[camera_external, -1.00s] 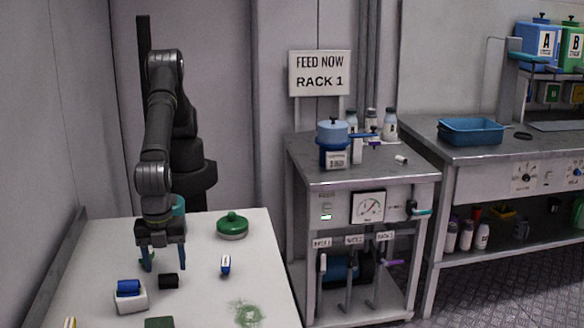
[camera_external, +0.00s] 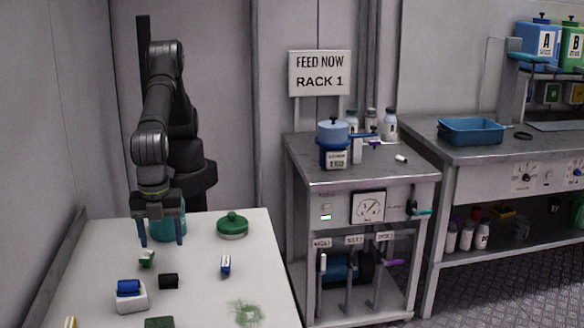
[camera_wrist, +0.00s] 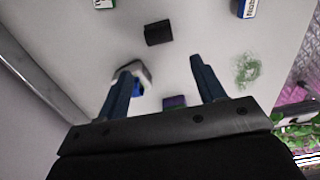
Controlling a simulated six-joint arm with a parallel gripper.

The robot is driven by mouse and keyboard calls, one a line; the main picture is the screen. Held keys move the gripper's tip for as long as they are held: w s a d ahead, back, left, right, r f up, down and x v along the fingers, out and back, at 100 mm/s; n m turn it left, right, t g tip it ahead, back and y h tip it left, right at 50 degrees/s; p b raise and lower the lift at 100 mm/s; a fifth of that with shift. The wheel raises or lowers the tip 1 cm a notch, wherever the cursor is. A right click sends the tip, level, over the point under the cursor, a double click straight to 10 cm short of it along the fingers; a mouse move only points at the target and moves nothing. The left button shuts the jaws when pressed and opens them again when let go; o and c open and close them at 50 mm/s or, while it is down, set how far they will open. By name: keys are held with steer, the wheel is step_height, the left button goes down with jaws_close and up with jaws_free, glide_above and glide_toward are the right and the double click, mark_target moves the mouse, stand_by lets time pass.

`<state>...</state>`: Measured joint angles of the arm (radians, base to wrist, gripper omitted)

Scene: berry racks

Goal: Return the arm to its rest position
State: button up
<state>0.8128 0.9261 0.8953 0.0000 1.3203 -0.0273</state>
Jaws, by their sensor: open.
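My gripper (camera_external: 161,236) hangs over the back left of the white table (camera_external: 225,295), fingers pointing down. It is open, with nothing between its blue fingers. In the wrist view the two fingers of my gripper (camera_wrist: 162,85) stand well apart above the table. My arm rises behind the table's far edge. A small green-and-white object (camera_external: 147,258) lies on the table just below the left finger, apart from it. A teal container (camera_external: 168,222) stands behind the gripper and is partly hidden by it.
A metal bench (camera_external: 365,168) stands to the right.

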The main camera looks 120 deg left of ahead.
mark_target(167, 276)
step_height(167, 276, down, 11)
steer(key=shift+f, duration=0.15)
steer(key=r, duration=0.5)
steer(key=shift+s+d+r, duration=0.1)
steer(key=shift+s+d, duration=0.05)
steer(key=shift+s, duration=0.2)
steer(key=s+d+r, duration=0.2)
steer(key=s+r, duration=0.4)
steer(key=s, duration=0.4)
steer(key=s+a, duration=0.5)
steer(key=a, duration=0.2)
steer(key=shift+n, duration=0.3)
steer(key=w+a+f, duration=0.1)
steer(key=w+f, duration=0.1)
steer(key=w, duration=0.1)
steer(key=w+f, duration=0.2)
steer(key=w, duration=0.2)
steer(key=w+a+f, duration=0.1)
steer(key=w+f, duration=0.1)
steer(key=w, duration=0.1)
steer(key=shift+w+a+f, duration=0.2)
steer(key=shift+a+f, duration=0.1)
steer(key=shift+f, duration=0.1)
steer(key=f, duration=0.2)
steer(key=shift+w+a+f, duration=0.1)
steer(key=shift+w+f, duration=0.25)
steer(key=shift+f, duration=0.4)
